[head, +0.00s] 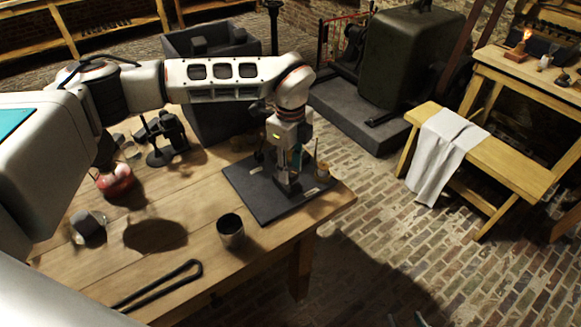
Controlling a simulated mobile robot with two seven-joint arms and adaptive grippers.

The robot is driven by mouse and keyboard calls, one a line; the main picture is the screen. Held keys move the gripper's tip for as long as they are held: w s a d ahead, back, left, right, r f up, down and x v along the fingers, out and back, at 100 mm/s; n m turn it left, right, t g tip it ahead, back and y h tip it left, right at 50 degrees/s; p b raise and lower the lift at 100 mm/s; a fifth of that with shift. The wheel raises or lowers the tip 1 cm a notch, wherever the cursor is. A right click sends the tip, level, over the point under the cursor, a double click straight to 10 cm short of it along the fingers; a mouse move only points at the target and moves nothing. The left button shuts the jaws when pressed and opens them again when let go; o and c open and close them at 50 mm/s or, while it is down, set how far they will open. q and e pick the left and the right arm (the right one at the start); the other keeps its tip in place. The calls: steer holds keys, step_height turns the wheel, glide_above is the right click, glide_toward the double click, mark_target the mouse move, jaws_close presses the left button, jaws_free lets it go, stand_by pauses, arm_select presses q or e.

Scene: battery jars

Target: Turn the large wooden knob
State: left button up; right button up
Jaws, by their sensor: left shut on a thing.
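My left gripper (288,187) points down over a dark board (262,206) at the table's right end. It is shut, low over the board. The large wooden knob is hidden by the gripper's fingers and cannot be made out clearly; the gripper's place on the board fits a hold on it. A small wooden piece (322,171) with a thin upright stands on the board just right of the gripper. A blue-green glint of a jar (295,158) shows behind the gripper. My right gripper is not in view.
A dark cup (231,231) stands in front of the board. A black bent rod (165,285) lies near the table's front edge. A red object (115,182), a dark stand (162,140) and a grey lump (88,225) are to the left. A bench (500,160) stands apart at right.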

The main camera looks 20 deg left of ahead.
mark_target(290, 171)
arm_select(q)
steer(key=n, duration=0.3)
steer(key=shift+n, duration=2.3)
steer(key=o, duration=1.1)
step_height(290, 171, up, 12)
